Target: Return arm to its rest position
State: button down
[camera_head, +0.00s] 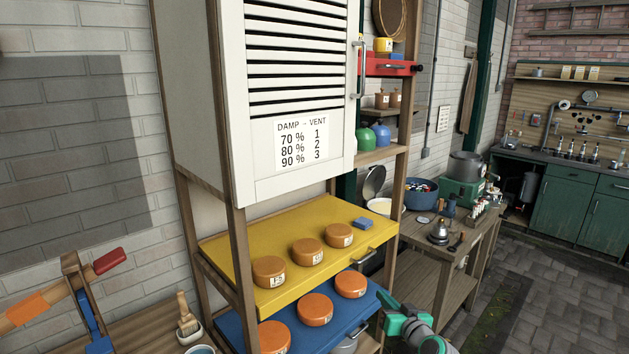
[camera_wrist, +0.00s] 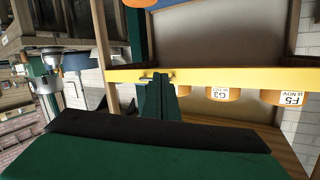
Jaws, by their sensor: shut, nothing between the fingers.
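My gripper (camera_wrist: 156,88) shows in the wrist view as a dark green shape with its fingers together and nothing between them. It appears in front of the edge of the yellow shelf (camera_wrist: 215,76), by a small handle; whether it touches cannot be told. In the head view a teal and grey part of my arm (camera_head: 408,325) is at the bottom, right of the blue shelf (camera_head: 236,334). The yellow shelf (camera_head: 235,255) bears several orange cheeses and a blue block (camera_head: 362,223). The blue shelf below bears more cheeses.
A white louvred cabinet door (camera_head: 298,100) with a damp-vent sign is above the yellow shelf. A wooden bench (camera_head: 440,265) with pots and bottles stands right of the shelving. Paved floor (camera_head: 550,290) is open at the right. A brush (camera_head: 186,315) stands in a bowl at lower left.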

jog(key=s+a+f+m+h, duration=0.1)
jog(key=s+a+f, duration=0.2)
jog(key=s+f, duration=0.4)
jog(key=s+a+f+m+h, duration=0.15)
jog(key=s+f, duration=0.25)
jog(key=f, duration=0.6)
jog(key=s+a+f+g+h, duration=0.1)
jog(key=s+a+f, duration=0.25)
jog(key=s, duration=0.55)
jog(key=s+a+f+h, duration=0.1)
jog(key=s+a+f, duration=0.2)
jog(key=s+f, duration=0.35)
jog(key=s+a+r, duration=0.1)
jog(key=s+a, duration=0.2)
jog(key=s, duration=1.1)
jog(key=s+a+r+n, duration=0.1)
jog(key=s+a+r, duration=0.2)
jog(key=s+r, duration=0.4)
jog(key=s+a+r+n+t, duration=0.1)
jog(key=s+a+r, duration=0.3)
jog(key=s+r, duration=0.4)
jog(key=s, duration=0.6)
jog(key=shift+s, duration=0.4)
jog(key=shift+y, duration=0.25)
